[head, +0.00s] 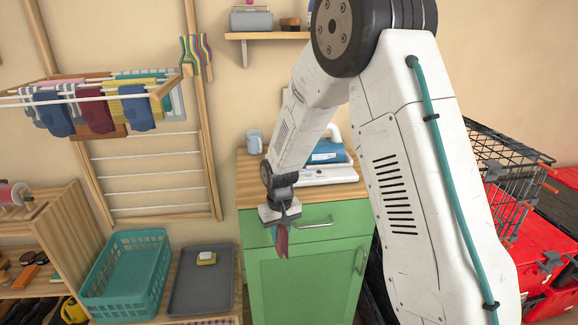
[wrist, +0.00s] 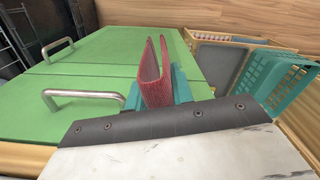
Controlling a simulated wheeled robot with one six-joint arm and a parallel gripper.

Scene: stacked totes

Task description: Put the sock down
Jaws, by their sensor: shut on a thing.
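The sock (head: 281,240) is dark red and hangs below my gripper (head: 280,217) in the head view, in front of the green cabinet. In the wrist view the red sock (wrist: 153,75) stands up folded between the teal fingertips of my gripper (wrist: 155,92). My gripper is shut on it. The part of the sock inside the jaws is hidden. The sock is in the air, apart from the cabinet top as far as I can tell.
A teal basket (head: 127,285) and a grey tray (head: 203,293) with a yellow-and-white item (head: 206,258) stand left of the green cabinet (head: 306,272). A drying rack (head: 150,130) with hanging socks is on the wall. Red totes (head: 530,250) and a wire basket (head: 500,165) are at right.

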